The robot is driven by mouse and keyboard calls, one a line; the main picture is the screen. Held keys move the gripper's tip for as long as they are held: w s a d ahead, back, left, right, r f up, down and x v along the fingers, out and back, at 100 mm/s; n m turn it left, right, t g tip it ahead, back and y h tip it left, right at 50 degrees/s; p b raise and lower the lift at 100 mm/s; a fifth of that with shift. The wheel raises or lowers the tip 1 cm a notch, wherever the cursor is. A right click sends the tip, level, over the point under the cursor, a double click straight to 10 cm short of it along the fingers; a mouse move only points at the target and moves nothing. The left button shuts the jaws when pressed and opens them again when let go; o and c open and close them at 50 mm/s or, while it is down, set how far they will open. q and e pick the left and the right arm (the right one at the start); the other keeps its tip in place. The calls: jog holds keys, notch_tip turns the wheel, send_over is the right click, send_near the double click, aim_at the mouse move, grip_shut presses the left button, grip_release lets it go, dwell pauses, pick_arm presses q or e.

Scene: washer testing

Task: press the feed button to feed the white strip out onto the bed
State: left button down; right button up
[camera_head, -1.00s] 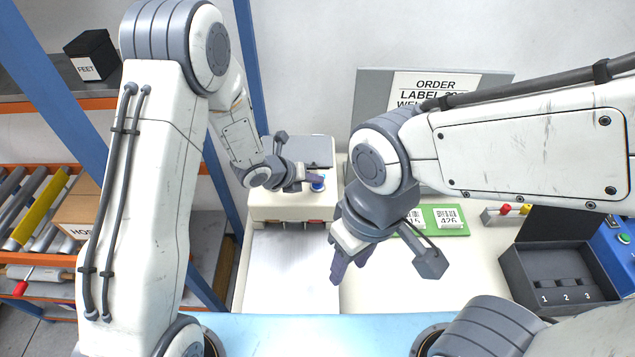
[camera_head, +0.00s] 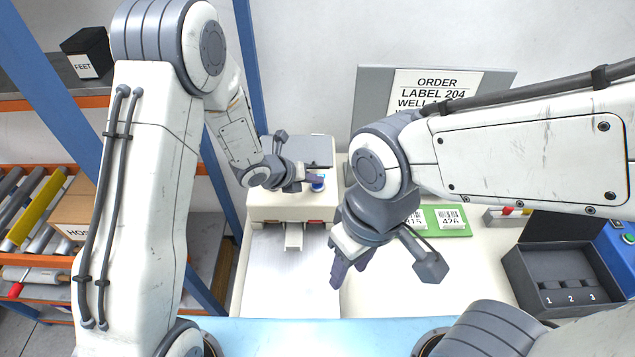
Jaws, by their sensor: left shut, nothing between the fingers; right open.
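The feeder machine (camera_head: 268,207) is a cream box at the back centre. Its blue feed button (camera_head: 318,186) is on the top right side. My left gripper (camera_head: 318,178) is shut, its fingertips right at the button; whether they touch it I cannot tell. A short white strip (camera_head: 293,235) sticks out of the slot in the machine's front, over the pale bed (camera_head: 285,280). My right gripper (camera_head: 347,272) is open and empty above the table, right of the bed.
An order sign (camera_head: 430,92) stands at the back. A green board with numbered labels (camera_head: 453,222) lies partly behind my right arm. A dark tray with slots 1, 2, 3 (camera_head: 520,268) is at the right. The table between bed and tray is clear.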

aim_at(314, 187)
pick_arm(q)
jog(key=shift+s, duration=0.15)
jog(key=shift+r+p, duration=1.8)
jog(key=shift+r, duration=1.3)
